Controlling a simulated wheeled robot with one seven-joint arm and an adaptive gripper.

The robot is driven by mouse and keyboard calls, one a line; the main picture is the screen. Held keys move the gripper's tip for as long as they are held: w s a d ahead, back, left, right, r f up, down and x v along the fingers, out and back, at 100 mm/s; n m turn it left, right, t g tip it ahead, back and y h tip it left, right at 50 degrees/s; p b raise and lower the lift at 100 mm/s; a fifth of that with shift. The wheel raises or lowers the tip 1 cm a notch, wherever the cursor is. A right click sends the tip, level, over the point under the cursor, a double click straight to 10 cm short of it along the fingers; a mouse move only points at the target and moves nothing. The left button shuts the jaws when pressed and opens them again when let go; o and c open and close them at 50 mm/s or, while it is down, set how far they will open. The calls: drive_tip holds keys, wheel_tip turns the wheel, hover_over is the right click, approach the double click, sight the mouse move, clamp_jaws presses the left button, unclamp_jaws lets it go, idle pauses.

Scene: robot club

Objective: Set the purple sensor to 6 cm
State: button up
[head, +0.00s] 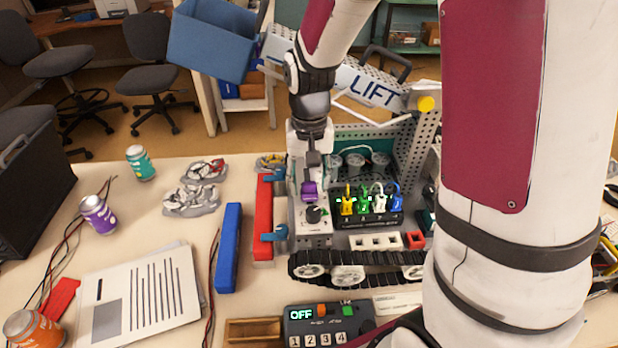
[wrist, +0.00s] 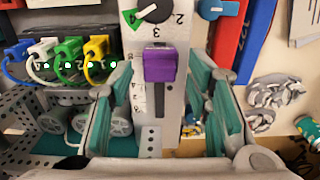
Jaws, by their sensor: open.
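The purple sensor (head: 309,191) is a small block on a grey upright plate with a dark slot, in the middle of the head view. In the wrist view the purple sensor (wrist: 160,66) sits at the dial end of the slot. Small scale marks run beside the slot, too small to read. My gripper (wrist: 161,75) is open, with one teal-padded finger on each side of the sensor and a gap to both. In the head view my gripper (head: 310,165) is just above and behind the sensor, partly hiding the plate.
A black dial knob (head: 314,214) sits close in front of the sensor. Yellow, green, white and blue plugs (head: 370,203) stand to the right. A red bar (head: 264,215) with blue clamps lies left. A control box (head: 325,322) reading OFF is in front.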

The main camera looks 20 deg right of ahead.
drive_tip(key=shift+f, duration=0.1)
clamp_jaws()
drive_tip(key=shift+w+d, duration=0.2)
drive_tip(key=shift+w, duration=0.35)
drive_tip(key=shift+w+d, duration=0.15)
drive_tip(key=shift+w, duration=0.35)
unclamp_jaws()
drive_tip(key=shift+s, duration=0.1)
wheel_tip(320, 180, up, 12)
idle(0.3)
